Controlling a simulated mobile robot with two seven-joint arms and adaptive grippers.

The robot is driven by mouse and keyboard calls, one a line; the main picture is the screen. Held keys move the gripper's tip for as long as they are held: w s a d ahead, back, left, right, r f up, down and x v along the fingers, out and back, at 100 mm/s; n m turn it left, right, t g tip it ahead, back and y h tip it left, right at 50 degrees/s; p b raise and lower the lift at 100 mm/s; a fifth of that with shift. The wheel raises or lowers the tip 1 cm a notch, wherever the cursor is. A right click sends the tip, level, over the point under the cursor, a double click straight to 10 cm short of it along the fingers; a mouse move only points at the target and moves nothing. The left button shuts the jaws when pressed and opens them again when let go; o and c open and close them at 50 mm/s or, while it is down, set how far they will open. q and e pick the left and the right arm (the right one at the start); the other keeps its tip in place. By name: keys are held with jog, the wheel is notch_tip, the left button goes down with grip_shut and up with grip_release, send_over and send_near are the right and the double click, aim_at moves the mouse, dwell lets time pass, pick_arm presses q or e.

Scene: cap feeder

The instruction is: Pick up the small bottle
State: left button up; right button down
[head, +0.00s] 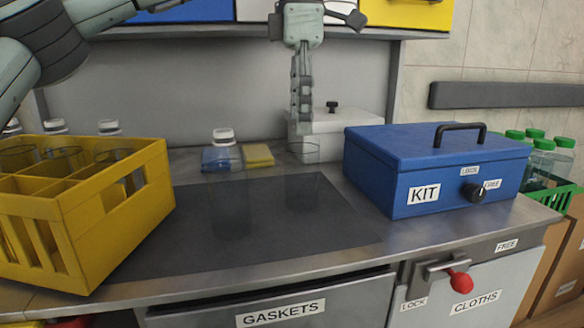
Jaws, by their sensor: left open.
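A small clear bottle with a white cap (223,137) stands upright at the back of the counter, with blue showing at its body. Other white-capped bottles (109,128) show at the left, partly hidden by the yellow crate. My left gripper (301,132) hangs pointing down at the back middle, to the right of the small bottle and apart from it. Its fingers are seen nearly edge-on; it is open. A clear cup-like thing (306,154) shows just below its fingertips; whether they touch it I cannot tell. My right gripper is not in view.
A yellow divided crate (115,200) holding clear glasses stands at the left. A yellow pad (258,155) lies beside the bottle. A blue KIT box (375,170) stands at the right, before a white container (345,122). A shelf overhangs the back.

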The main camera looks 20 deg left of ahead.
aim_at(303, 153)
pick_arm(q)
jog(key=f, duration=0.6)
jog(key=shift+w+d+f+b, duration=0.2)
jog(key=shift+w+f+b, duration=0.05)
jog(key=shift+f+b, duration=0.1)
jog(key=shift+f, duration=0.35)
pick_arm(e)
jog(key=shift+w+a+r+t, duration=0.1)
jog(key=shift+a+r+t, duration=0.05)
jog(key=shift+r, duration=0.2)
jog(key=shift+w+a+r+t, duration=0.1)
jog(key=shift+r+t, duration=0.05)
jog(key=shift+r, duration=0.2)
pick_arm(q)
jog(key=c, duration=0.9)
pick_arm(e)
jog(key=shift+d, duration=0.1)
